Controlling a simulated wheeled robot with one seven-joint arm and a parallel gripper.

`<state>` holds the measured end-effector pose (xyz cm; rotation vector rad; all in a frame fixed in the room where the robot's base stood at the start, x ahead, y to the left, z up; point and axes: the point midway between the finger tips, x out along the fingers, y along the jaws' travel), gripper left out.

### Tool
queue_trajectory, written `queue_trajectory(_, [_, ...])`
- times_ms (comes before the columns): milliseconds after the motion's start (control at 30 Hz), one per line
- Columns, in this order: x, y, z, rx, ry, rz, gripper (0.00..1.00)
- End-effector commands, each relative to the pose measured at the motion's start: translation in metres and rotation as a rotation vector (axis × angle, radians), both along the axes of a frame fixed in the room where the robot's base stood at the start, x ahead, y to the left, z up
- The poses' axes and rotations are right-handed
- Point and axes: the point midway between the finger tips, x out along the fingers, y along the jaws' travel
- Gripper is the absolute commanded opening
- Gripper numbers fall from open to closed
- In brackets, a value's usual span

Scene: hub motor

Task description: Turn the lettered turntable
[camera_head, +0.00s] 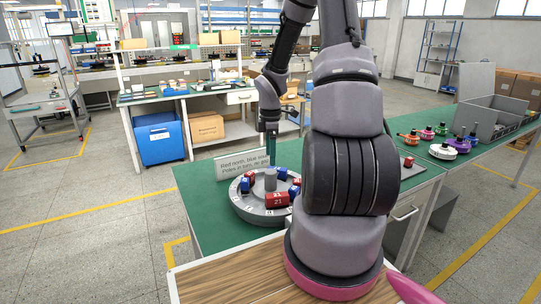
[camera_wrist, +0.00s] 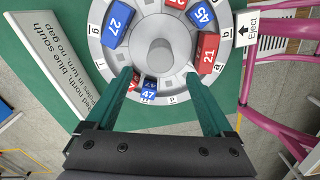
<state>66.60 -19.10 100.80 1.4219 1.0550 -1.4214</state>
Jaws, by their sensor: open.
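The lettered turntable (camera_head: 246,212) is a round grey disc on the green table, with a grey post (camera_head: 270,179) at its middle. Red and blue numbered blocks stand around it, including red block 21 (camera_head: 277,201). The wrist view shows the turntable's lettered rim (camera_wrist: 94,40), blue block 27 (camera_wrist: 117,27), blue block 45 (camera_wrist: 201,14) and blue block 47 (camera_wrist: 149,94). My gripper (camera_head: 270,151) is above the turntable's far side. In the wrist view my gripper (camera_wrist: 160,75) is open, its two green fingers wide apart with nothing held. Finger contact with the disc cannot be told.
A white sign (camera_head: 240,165) stands behind the turntable. An "Eject" label (camera_wrist: 252,28) lies beside it. My arm hides part of the table (camera_head: 203,205). To the right are several coloured motor parts (camera_head: 443,151) and a grey bin (camera_head: 483,119).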

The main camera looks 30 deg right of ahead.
Motion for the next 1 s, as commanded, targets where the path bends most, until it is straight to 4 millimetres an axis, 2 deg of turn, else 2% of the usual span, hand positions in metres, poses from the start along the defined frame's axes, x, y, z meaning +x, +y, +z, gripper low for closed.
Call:
queue_trajectory(433, [0.0, 0.0, 0.0, 0.0, 0.001, 0.022, 0.86])
queue_trajectory(700, [-0.001, 0.002, -0.002, 0.002, 0.002, 0.376, 0.86])
queue_trajectory(867, [-0.001, 0.004, -0.018, 0.003, 0.003, 0.4, 0.86])
queue_trajectory(1000, [-0.001, 0.004, -0.044, 0.003, 0.004, 0.399, 0.86])
